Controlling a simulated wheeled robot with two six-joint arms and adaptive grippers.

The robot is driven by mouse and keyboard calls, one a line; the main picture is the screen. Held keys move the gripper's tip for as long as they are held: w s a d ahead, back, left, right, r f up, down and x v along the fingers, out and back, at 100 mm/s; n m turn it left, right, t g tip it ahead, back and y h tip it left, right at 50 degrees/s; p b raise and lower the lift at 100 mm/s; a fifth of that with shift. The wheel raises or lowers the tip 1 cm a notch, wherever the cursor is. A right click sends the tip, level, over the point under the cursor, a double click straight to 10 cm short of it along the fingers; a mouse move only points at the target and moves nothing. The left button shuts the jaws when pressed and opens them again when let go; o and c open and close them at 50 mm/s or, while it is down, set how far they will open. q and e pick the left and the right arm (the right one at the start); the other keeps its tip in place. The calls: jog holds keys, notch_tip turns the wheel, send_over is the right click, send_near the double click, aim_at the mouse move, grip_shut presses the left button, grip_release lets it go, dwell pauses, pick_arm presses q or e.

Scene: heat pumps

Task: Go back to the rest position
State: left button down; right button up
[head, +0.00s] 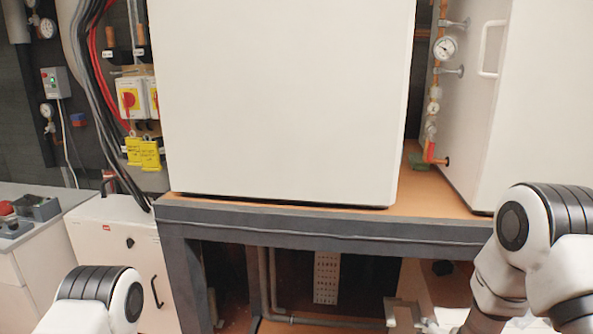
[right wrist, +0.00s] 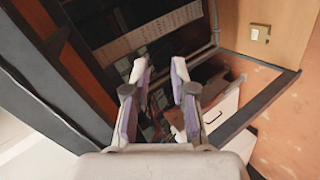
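My right gripper (right wrist: 159,72) shows in the right wrist view with its two fingers apart. Nothing is held between them. It points at the dark space under the frame of a bench. In the head view my right arm comes in at the lower right, in front of the bench (head: 330,229). My left arm shows only as a joint at the lower left edge of the head view. My left gripper is outside both views.
A large white cabinet (head: 285,100) stands on the bench, with another white unit (head: 520,95) at the right. Pipes and a perforated strip (head: 326,278) are below. A low white box (head: 125,255) and a control desk (head: 30,245) stand left.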

jog(key=s+a+f+m+g+y+b, duration=0.15)
jog(key=s+f+g, duration=0.25)
jog(key=s+f, duration=0.75)
jog(key=s+a+f+m+g+b, duration=0.1)
jog(key=s+a+f+m+g, duration=0.2)
jog(key=s+f, duration=0.8)
jog(key=s+m+g, duration=0.5)
jog(key=s+m, duration=0.4)
jog(key=s, duration=0.4)
jog(key=shift+s+a+y, duration=0.3)
jog(key=shift+s+y, duration=0.05)
jog(key=shift+r, duration=0.1)
